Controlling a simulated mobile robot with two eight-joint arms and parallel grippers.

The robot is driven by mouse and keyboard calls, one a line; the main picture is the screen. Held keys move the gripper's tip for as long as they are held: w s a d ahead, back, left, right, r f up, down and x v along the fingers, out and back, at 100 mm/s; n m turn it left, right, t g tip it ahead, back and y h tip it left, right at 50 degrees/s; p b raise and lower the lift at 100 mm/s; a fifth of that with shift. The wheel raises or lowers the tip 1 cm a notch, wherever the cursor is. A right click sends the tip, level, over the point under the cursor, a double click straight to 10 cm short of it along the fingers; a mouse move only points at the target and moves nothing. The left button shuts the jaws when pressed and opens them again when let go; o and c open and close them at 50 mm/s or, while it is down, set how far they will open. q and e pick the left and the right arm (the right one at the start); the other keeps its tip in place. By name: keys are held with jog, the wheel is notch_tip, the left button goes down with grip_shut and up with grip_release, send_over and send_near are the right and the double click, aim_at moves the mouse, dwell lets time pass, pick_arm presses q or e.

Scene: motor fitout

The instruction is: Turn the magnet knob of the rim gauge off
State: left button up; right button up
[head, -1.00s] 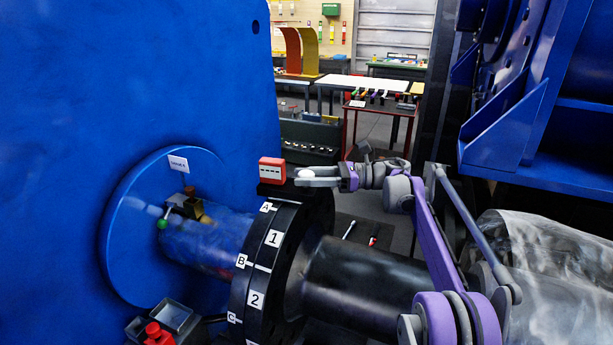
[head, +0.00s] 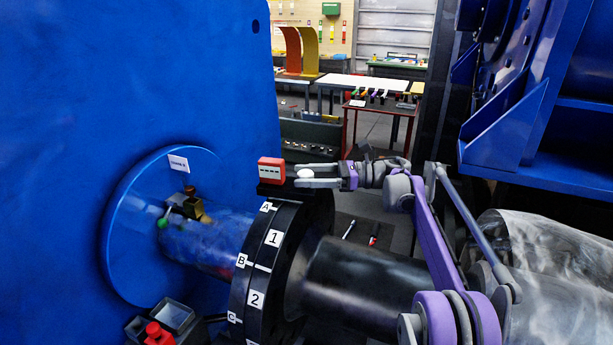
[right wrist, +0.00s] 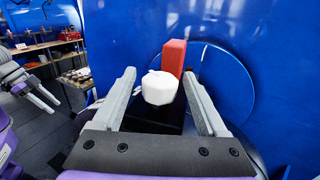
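The rim gauge is a red box (head: 271,170) with a pale front panel, sitting on a dark base on top of the black coupling rim. Its white magnet knob (head: 304,172) sticks out to the right, and it shows large in the right wrist view (right wrist: 159,88). My right gripper (head: 297,176) reaches in from the right. Its two grey fingers stand apart on either side of the knob, with visible gaps in the right wrist view (right wrist: 158,84). My left gripper (right wrist: 57,105) shows only at the left of the right wrist view, its fingers apart and empty.
The black coupling (head: 290,265) carries number and letter labels. A blue wall (head: 110,90) rises at left, with a green-tipped fitting (head: 180,207) near the shaft. A blue frame (head: 530,110) hangs at upper right.

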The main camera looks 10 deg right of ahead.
jog(key=shift+d, duration=0.1)
jog(key=s+d, duration=0.1)
jog(key=d, duration=0.9)
jog(key=shift+s+d, duration=0.25)
jog(key=shift+s, duration=0.1)
